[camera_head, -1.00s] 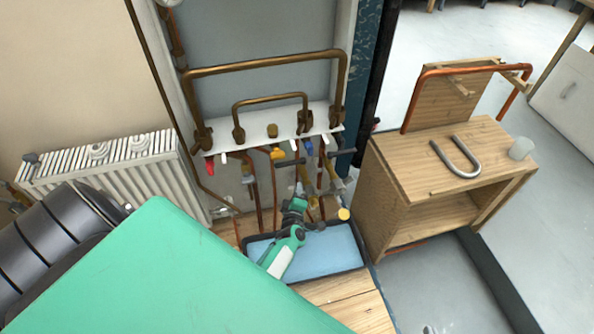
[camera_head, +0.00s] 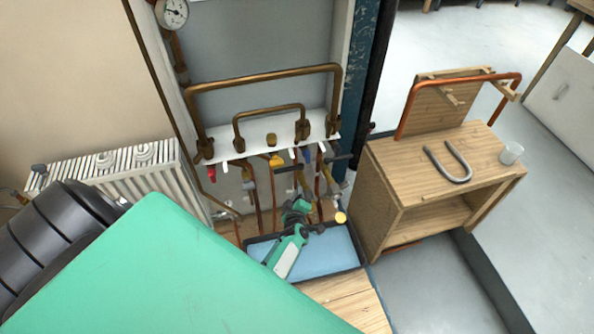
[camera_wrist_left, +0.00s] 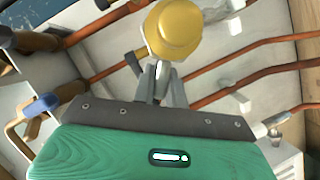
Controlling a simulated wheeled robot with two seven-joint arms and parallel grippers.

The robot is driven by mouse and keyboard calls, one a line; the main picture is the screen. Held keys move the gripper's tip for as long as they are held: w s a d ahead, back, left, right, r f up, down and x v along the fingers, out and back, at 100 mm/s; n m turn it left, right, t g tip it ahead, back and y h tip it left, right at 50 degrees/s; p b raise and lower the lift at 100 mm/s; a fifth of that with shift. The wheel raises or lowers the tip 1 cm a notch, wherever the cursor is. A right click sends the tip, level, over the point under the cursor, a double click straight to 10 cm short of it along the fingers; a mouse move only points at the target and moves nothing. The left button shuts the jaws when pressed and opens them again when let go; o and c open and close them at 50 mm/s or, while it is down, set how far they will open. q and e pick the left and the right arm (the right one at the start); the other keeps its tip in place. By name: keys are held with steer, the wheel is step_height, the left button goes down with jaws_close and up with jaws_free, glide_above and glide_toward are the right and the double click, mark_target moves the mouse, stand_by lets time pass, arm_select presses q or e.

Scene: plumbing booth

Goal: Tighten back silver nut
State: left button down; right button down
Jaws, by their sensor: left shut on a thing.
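My left gripper (camera_head: 314,228) is low in front of the pipes, above the blue tray, at the end of my green and white arm. In the left wrist view its fingers (camera_wrist_left: 163,82) are close together on a small silver-grey part, with a round yellow cap (camera_wrist_left: 174,30) just beyond. A yellow disc (camera_head: 341,218) shows beside the gripper in the head view. I cannot tell clearly which silver nut the fingers hold, as the fingers and cap hide most of it. My right gripper is not in view.
A blue-lined tray (camera_head: 340,249) lies below the gripper. Copper pipes (camera_wrist_left: 225,62) and a blue-handled valve (camera_wrist_left: 40,108) crowd the fingers. A white radiator (camera_head: 150,185) stands left. A wooden cabinet (camera_head: 420,195) with a grey U-shaped pipe (camera_head: 448,165) stands right, with open floor beyond.

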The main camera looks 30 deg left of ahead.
arm_select(q)
steer(key=shift+d, duration=0.1)
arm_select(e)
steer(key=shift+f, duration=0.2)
arm_select(q)
steer(key=c, duration=1.4)
jaws_free()
steer(key=shift+c, duration=0.2)
steer(key=shift+s, duration=0.1)
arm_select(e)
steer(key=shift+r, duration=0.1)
